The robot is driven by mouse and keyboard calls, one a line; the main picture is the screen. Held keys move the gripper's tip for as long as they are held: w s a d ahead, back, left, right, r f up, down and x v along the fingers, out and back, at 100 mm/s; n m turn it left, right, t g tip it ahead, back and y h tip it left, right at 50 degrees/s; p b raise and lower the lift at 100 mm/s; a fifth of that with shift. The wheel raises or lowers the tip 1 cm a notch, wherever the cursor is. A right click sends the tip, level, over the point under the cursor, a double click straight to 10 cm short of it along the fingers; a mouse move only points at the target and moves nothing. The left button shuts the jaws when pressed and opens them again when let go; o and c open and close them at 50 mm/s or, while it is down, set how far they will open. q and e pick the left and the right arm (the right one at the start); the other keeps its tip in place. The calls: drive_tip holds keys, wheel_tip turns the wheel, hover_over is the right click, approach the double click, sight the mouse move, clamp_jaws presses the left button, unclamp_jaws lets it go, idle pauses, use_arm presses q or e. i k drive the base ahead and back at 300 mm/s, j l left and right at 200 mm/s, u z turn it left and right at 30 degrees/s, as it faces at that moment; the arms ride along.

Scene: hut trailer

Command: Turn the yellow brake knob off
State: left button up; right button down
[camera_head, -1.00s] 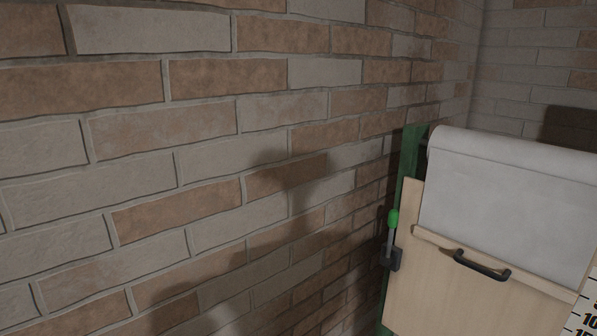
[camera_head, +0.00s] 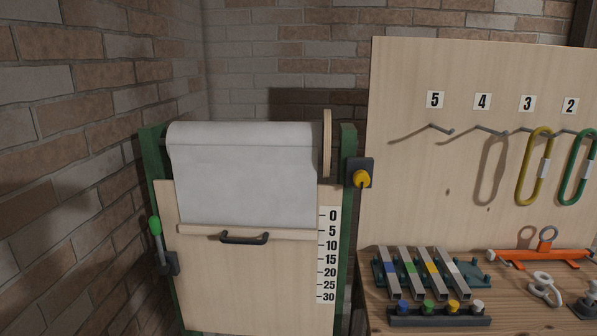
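The yellow brake knob (camera_head: 361,179) sits on a dark square plate (camera_head: 359,167) on the right green post of the paper-roll stand, right of the middle of the view. The pointing direction of the knob is too small to tell for sure. Neither of my grippers shows in the head view, so nothing is seen touching the knob.
The stand holds a white sheet (camera_head: 243,180) with a black handle (camera_head: 244,238), a scale (camera_head: 327,255) and a green-tipped lever (camera_head: 155,227). To the right, a pegboard (camera_head: 450,70) carries carabiners above a bench with coloured bars (camera_head: 430,272). Brick walls stand behind and left.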

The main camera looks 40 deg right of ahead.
sight(361, 179)
drive_tip(key=z, duration=1.8)
drive_tip(key=i+j+z, duration=0.15)
drive_tip(key=i+j, duration=0.05)
drive_tip(key=j, duration=0.05)
